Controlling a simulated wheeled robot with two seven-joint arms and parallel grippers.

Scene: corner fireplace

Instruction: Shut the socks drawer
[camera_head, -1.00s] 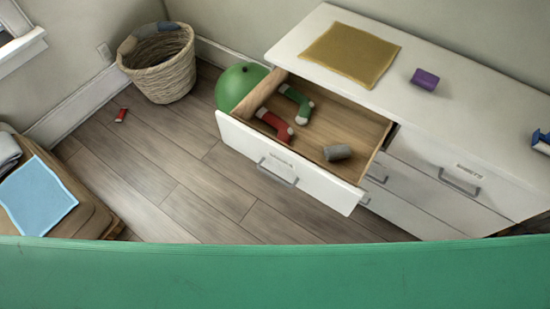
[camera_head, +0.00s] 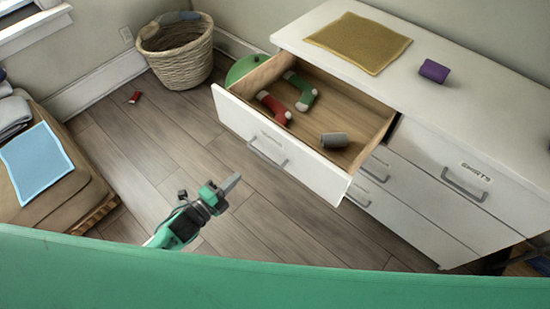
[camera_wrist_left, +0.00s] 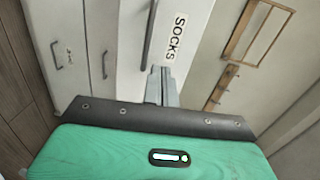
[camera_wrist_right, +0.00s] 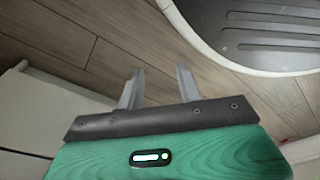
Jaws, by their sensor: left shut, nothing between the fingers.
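The socks drawer (camera_head: 282,147) stands pulled out of the white dresser at its upper left. Inside lie a red sock (camera_head: 274,107), a green sock (camera_head: 300,90) and a grey rolled item (camera_head: 334,140). My left gripper (camera_head: 231,183) is shut and empty, in front of the drawer and apart from it. In the left wrist view the drawer front with its SOCKS label (camera_wrist_left: 174,38) and handle (camera_wrist_left: 150,35) lies ahead of the shut fingers (camera_wrist_left: 162,85). My right gripper (camera_wrist_right: 158,85) shows only in its wrist view, its fingers apart with nothing between them.
The dresser top (camera_head: 400,85) bears a mustard cloth (camera_head: 358,42) and a purple block (camera_head: 434,71). A wicker basket (camera_head: 176,52) and a green round object (camera_head: 243,68) stand behind the drawer. A low bed-like piece (camera_head: 70,190) is at left. Floor before the drawer is clear.

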